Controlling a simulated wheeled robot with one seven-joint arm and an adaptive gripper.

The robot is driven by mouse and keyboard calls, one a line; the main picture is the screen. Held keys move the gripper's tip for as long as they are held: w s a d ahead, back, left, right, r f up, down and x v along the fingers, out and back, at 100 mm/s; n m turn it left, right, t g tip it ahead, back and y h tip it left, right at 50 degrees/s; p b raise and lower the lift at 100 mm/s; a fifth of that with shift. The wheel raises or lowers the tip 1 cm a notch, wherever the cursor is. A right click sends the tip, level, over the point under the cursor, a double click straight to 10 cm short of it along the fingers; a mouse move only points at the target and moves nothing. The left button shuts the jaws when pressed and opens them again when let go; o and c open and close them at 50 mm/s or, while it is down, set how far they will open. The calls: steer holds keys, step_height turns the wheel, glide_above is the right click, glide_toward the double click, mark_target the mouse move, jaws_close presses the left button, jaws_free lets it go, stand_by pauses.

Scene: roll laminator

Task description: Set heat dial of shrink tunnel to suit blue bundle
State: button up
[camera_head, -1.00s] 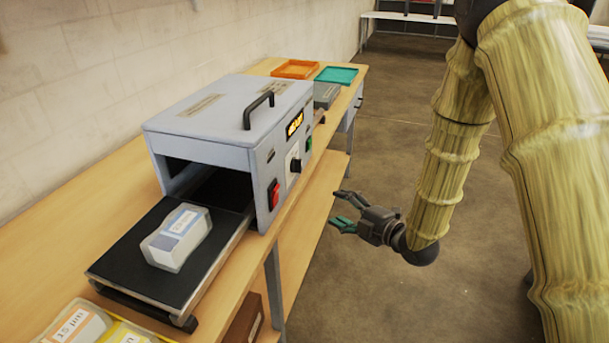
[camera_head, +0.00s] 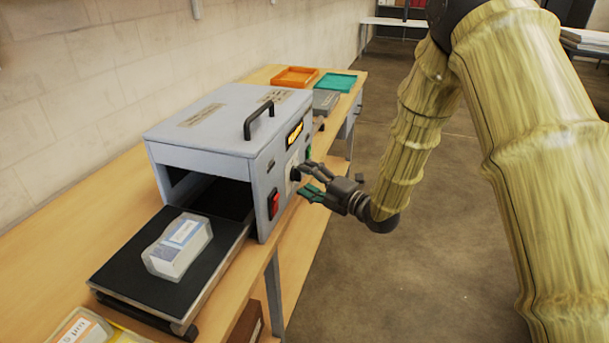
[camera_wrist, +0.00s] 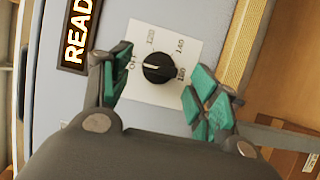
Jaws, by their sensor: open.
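The shrink tunnel (camera_head: 215,125) is a grey box on the bench. Its heat dial (camera_wrist: 157,68) is a black knob on a white plate marked OFF, 120, 140 and a higher figure. A pale mark on the knob seems to lie along the line toward OFF, but I cannot read it surely. The bundle (camera_head: 178,246), pale with a blue-and-white label, lies on the black infeed bed (camera_head: 120,277). My gripper (camera_head: 308,182) is open in front of the dial. In the wrist view its green-padded fingers (camera_wrist: 160,77) stand either side of the knob, apparently not touching it.
A lit orange display (camera_wrist: 76,25) beginning "READ" is beside the dial. A red switch (camera_head: 274,203) sits on the same panel. Orange (camera_head: 295,75) and green (camera_head: 336,80) trays stand behind the tunnel. Floor right of the bench is clear.

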steer(key=shift+x, duration=0.8)
steer(key=c, duration=1)
steer(key=shift+m, duration=0.3)
steer(key=shift+w+d+r+m+g+p, duration=0.1)
steer(key=shift+w+m+g+p, duration=0.1)
steer(key=shift+m+g+p, duration=2)
steer(key=shift+w+r+m+g+p, duration=0.2)
steer(key=shift+m+g+p, duration=0.85)
steer(key=shift+m+p, duration=2.3)
steer(key=shift+w+d+r+m+g+p, duration=0.1)
steer(key=shift+w+m+g+p, duration=0.1)
steer(key=shift+m+g+p, duration=2)
steer(key=shift+m+t+p, duration=0.35)
steer(key=shift+m+p, duration=0.05)
steer(key=shift+m, duration=0.35)
